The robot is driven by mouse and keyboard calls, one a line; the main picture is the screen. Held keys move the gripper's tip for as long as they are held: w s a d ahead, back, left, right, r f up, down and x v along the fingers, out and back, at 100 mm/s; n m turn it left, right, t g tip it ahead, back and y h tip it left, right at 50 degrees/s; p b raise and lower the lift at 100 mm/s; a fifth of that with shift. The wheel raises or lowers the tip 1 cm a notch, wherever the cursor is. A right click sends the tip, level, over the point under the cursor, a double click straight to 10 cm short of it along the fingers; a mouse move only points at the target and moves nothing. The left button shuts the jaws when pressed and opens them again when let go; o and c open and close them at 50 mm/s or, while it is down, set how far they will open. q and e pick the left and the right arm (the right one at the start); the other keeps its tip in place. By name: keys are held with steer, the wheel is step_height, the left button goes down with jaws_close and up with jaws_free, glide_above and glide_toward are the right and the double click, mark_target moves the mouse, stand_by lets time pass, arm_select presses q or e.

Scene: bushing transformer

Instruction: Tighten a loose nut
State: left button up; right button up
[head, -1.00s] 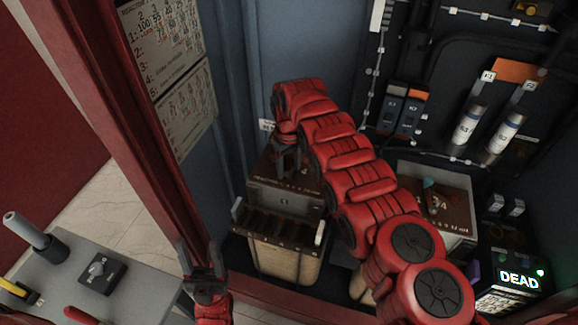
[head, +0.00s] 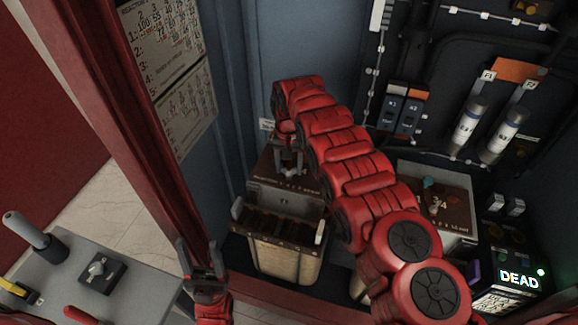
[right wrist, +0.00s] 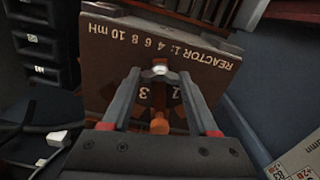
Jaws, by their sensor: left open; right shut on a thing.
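In the head view, my right gripper (head: 289,165) points down onto the top of the reactor box (head: 285,199); the nut is too small to tell there. My left gripper (head: 203,258) is open and empty, at the lower left beside the red cabinet post.
A second reactor box (head: 438,195) stands to the right. Fuses (head: 470,125) and wiring line the cabinet's right wall. A meter showing "DEAD" (head: 518,279) is at lower right. A grey bench (head: 130,270) with a knob is at lower left.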

steer(key=shift+m, duration=0.8)
steer(key=shift+w, duration=0.1)
steer(key=o, duration=1.4)
step_height(320, 180, up, 9)
steer(key=b, duration=0.2)
steer(key=shift+b, duration=0.3)
step_height(320, 180, up, 8)
steer(key=p, duration=0.7)
steer(key=shift+r, duration=0.25)
